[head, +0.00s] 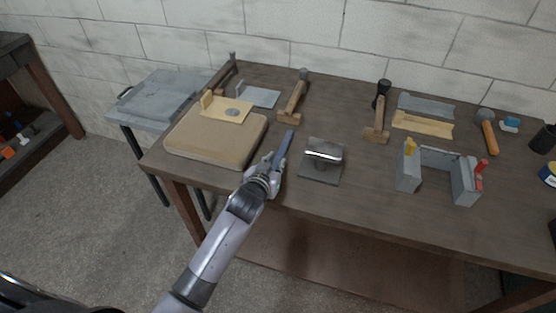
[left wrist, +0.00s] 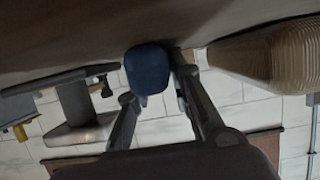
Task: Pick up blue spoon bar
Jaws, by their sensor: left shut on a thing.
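The blue spoon bar (head: 284,146) is a narrow blue strip on the wooden workbench, between the beige board and a dark plate. My left gripper (head: 268,170) reaches in from the front and is shut on the near part of the bar. In the left wrist view the bar's rounded blue end (left wrist: 147,68) shows between the two fingers of my left gripper (left wrist: 155,88). The bar appears low over the bench top; I cannot tell whether it touches it. My right gripper is in neither view.
The thick beige board (head: 188,141) lies close left of my gripper. A dark plate with a shiny metal block (head: 323,152) lies close right. A grey bracket frame (head: 436,160) stands further right. Wooden tools (head: 377,122) and flat pieces lie behind, before a block wall.

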